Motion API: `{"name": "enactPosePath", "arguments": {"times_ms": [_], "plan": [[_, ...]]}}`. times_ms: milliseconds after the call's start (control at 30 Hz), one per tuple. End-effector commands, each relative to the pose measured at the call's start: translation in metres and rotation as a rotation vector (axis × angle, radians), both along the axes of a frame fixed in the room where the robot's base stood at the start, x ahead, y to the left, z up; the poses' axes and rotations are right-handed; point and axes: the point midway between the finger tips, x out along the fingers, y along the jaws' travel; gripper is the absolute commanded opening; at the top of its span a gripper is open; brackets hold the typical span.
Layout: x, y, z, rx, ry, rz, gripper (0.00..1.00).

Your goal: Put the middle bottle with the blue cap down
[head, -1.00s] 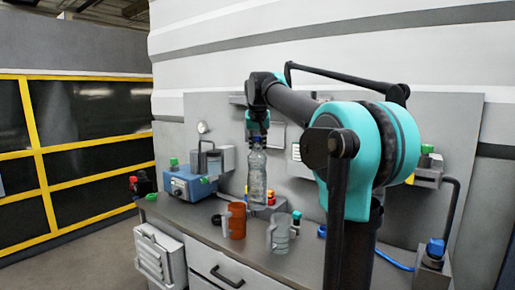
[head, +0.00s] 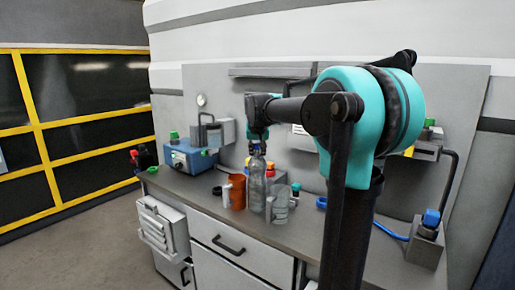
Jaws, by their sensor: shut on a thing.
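The clear bottle (head: 257,185) hangs upright below my gripper (head: 257,145) in the head view. My gripper is shut on it near its top, and the blue cap is mostly hidden by the fingers. The bottle's base appears at or just above the grey bench top (head: 210,192); I cannot tell whether it touches. It stands between an orange mug (head: 237,192) on its left and a clear mug (head: 280,206) on its right, very close to both in the picture.
A blue device (head: 188,158) with a green knob stands at the back left. Red and yellow items (head: 275,178) sit behind the bottle. A grey block with a blue knob (head: 431,219) is at the right. The bench front left of the orange mug is mostly clear.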

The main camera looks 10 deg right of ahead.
Motion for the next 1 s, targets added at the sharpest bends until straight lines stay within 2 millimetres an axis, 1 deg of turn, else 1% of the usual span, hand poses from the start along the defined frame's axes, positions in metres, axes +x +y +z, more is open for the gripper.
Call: {"name": "enactPosePath", "arguments": {"times_ms": [100,200,500,533,667,1000], "plan": [[0.0,0.0,-0.015,0.0,-0.001,0.0,0.0],[0.0,0.0,-0.021,0.0,-0.001,0.0,0.0],[0.0,0.0,-0.023,0.0,-0.001,0.0,0.0],[0.001,0.0,-0.023,0.0,0.0,0.0,0.28],[0.0,0.0,-0.023,0.0,0.0,0.0,0.44],[-0.001,0.0,-0.021,0.0,0.0,0.0,0.45]]}}
